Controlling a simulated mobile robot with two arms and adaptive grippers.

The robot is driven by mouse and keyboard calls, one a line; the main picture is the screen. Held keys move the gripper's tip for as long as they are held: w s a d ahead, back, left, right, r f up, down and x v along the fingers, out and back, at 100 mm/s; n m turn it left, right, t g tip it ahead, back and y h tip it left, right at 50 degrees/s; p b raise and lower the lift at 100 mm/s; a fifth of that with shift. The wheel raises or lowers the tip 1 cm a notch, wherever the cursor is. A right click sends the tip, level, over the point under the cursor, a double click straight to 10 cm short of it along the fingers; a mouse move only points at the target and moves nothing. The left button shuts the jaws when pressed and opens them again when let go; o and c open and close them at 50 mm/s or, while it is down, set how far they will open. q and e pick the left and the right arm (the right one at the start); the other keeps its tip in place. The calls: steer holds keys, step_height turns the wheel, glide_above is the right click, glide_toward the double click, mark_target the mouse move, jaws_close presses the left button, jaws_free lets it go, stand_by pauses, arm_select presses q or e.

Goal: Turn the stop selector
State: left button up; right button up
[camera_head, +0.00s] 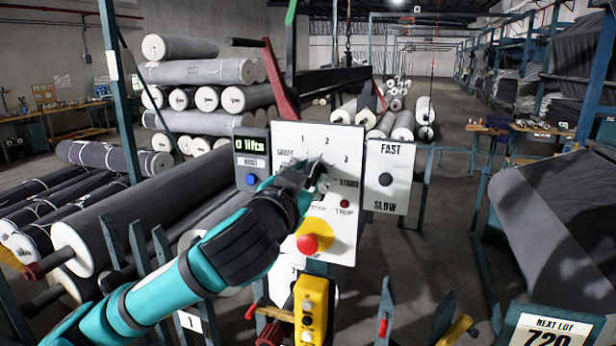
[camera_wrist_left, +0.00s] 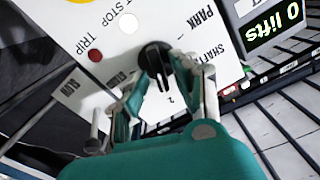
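The selector knob (camera_wrist_left: 157,60) is black, on a white panel (camera_head: 318,141) lettered with 1, 2, 3, TRIP and other words around the knob. My left gripper (camera_head: 318,172) is at the panel face and hides most of the knob in the head view. In the left wrist view the gripper (camera_wrist_left: 163,78) has a finger on each side of the knob. White panel shows between the fingers, so they are open around it; whether either finger touches it is not clear. My right gripper is in neither view.
Below the knob are a red trip lamp (camera_head: 344,204) and a red stop button (camera_head: 307,244) on yellow. A FAST/SLOW plate (camera_head: 387,179) stands right of the panel, a lifts display (camera_head: 251,145) left. A yellow pendant (camera_head: 311,308) hangs below. Grey rolls (camera_head: 205,72) are stacked behind.

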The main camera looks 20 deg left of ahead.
arm_select(q)
jaws_close()
steer(key=shift+n, duration=0.3)
steer(key=n+b, duration=0.1)
steer(key=n, duration=0.1)
steer(key=shift+n, duration=0.3)
steer(key=n, duration=0.4)
steer(key=n+p, duration=0.1)
steer(key=n, duration=0.3)
steer(key=a+n, duration=0.1)
steer(key=n, duration=0.3)
steer(key=shift+f+n, duration=0.1)
steer(key=shift+n, duration=0.2)
